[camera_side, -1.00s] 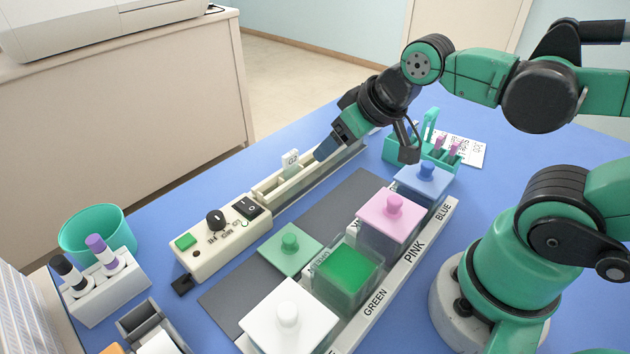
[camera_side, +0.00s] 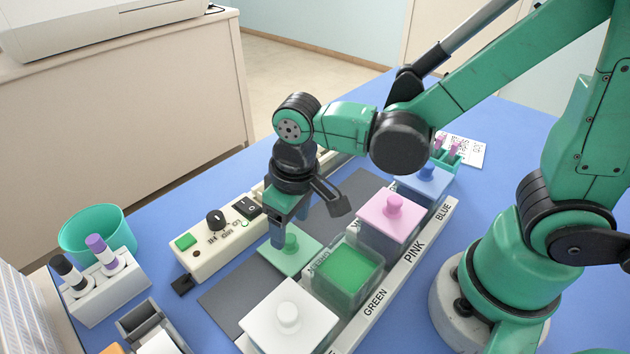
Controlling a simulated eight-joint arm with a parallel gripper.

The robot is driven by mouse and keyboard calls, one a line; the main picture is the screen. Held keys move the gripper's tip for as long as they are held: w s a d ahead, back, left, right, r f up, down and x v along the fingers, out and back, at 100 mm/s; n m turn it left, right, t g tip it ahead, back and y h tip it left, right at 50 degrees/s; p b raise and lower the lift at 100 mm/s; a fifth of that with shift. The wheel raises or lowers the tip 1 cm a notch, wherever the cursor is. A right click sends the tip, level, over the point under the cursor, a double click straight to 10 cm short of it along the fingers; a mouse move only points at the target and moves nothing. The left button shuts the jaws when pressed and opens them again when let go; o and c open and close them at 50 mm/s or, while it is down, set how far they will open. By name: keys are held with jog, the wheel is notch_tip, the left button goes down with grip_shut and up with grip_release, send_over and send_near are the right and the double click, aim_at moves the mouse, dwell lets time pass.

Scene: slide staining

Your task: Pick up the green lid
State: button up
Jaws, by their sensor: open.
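The green lid (camera_side: 288,262) is a flat pale-green square with a round knob. It lies on the dark grey mat (camera_side: 235,300), beside the open green staining jar (camera_side: 346,277). My gripper (camera_side: 288,236) points down at the lid, with its fingers around or just beside the knob. The jaws are open; whether a finger touches the lid cannot be told. The gripper hides part of the lid's far side. The green jar holds bright green liquid and stands in the labelled rack (camera_side: 402,265).
A white-lidded jar (camera_side: 288,318) stands in front, and pink-lidded (camera_side: 390,214) and blue-lidded (camera_side: 428,178) jars behind. A cream control box (camera_side: 215,237) is left of the lid. A marker holder (camera_side: 105,284) and teal cup (camera_side: 97,231) stand at far left.

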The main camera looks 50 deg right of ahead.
aim_at(289, 238)
jog(key=shift+w+f, duration=0.2)
jog(key=shift+f, duration=1.55)
grip_shut()
